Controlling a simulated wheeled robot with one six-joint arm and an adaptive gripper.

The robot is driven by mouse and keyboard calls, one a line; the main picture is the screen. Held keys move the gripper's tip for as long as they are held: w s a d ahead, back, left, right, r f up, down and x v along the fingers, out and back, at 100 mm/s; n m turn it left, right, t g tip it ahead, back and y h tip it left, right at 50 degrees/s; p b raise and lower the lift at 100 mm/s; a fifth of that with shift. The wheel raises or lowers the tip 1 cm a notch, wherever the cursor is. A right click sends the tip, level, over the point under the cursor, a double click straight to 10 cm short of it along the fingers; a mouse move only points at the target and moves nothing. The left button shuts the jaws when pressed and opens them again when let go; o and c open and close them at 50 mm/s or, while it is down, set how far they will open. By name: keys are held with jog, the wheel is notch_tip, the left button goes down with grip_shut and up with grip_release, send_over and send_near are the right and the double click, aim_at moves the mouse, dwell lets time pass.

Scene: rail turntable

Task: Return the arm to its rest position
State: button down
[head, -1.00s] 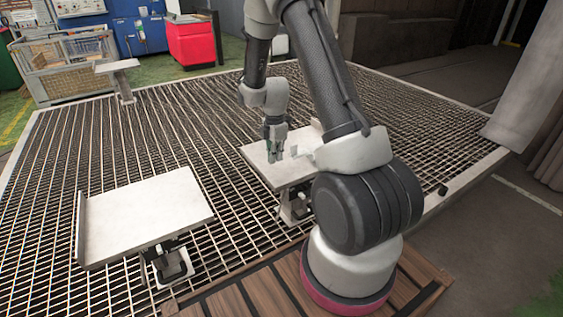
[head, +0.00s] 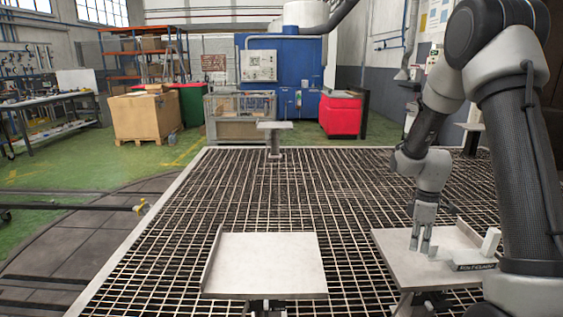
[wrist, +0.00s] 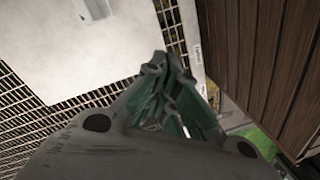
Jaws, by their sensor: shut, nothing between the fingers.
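My grey arm comes in from the right in the head view. My gripper (head: 421,248) points down over the right-hand pale plate (head: 395,268); whether its tips touch the plate I cannot tell. The fingers are together and hold nothing. In the wrist view the green-and-dark fingers of my gripper (wrist: 170,68) meet in the middle, beside the edge of the pale plate (wrist: 60,45). A small white upright piece (head: 491,243) stands at the plate's right side, close to my arm.
A second pale plate (head: 265,268) stands left on the open grating (head: 240,195). A small raised plate (head: 273,125) stands at the back. Beyond are a mesh crate (head: 238,120), a red bin (head: 341,115) and a blue machine (head: 290,70). Wooden boards (wrist: 265,60) show in the wrist view.

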jog(key=s+a+r+m+t, duration=0.2)
jog(key=s+r+m, duration=0.3)
jog(key=s+r, duration=0.6)
jog(key=s+a+r+m+t, duration=0.3)
jog(key=s+r+m, duration=0.3)
jog(key=s+r, duration=0.6)
jog(key=shift+r+t, duration=0.5)
jog(key=shift+r, duration=0.6)
